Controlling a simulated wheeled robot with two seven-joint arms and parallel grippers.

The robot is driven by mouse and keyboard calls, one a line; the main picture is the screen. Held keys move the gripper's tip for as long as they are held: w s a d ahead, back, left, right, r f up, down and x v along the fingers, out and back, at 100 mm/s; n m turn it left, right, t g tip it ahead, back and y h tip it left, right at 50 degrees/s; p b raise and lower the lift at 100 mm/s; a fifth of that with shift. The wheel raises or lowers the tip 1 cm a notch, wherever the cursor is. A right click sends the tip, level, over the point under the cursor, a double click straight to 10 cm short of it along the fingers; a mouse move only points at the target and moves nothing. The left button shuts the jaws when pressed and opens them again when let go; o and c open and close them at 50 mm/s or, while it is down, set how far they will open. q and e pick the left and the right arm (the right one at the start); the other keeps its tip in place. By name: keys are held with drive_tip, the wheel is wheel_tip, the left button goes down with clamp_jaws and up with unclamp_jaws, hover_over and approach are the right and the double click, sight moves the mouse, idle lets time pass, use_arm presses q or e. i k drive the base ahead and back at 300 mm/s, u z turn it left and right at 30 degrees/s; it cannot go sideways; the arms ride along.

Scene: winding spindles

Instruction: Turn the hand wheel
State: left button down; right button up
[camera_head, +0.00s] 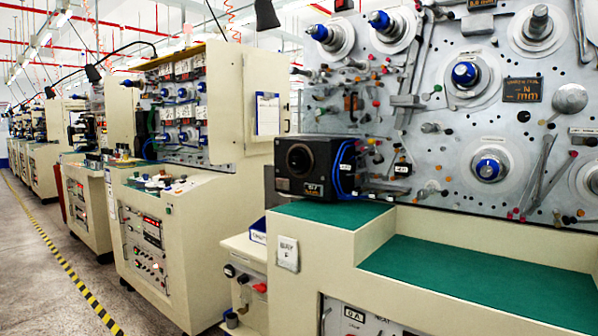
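Neither of my grippers shows in the head view. A winding machine with an upright metal panel (440,150) fills the right side. Several round spindles with blue or metal hubs sit on it, such as the upper middle spindle (465,74) and the lower spindle (489,167). A grey disc (570,98) is near the right edge, and another round part (591,180) below it is cut off by the frame. I cannot tell which round part, if any, is the hand wheel. A black box (306,165) with a round dark opening stands at the panel's left.
A green-topped ledge (480,278) juts out below the panel, with a higher green step (335,212) at its left. A cream machine (170,240) stands to the left, with more machines behind. The floor aisle (40,270) at far left is clear, marked by a yellow-black stripe (65,270).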

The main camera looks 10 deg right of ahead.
sight(298, 162)
drive_tip(key=u, duration=0.7)
drive_tip(key=i, duration=1.6)
drive_tip(key=z, duration=0.5)
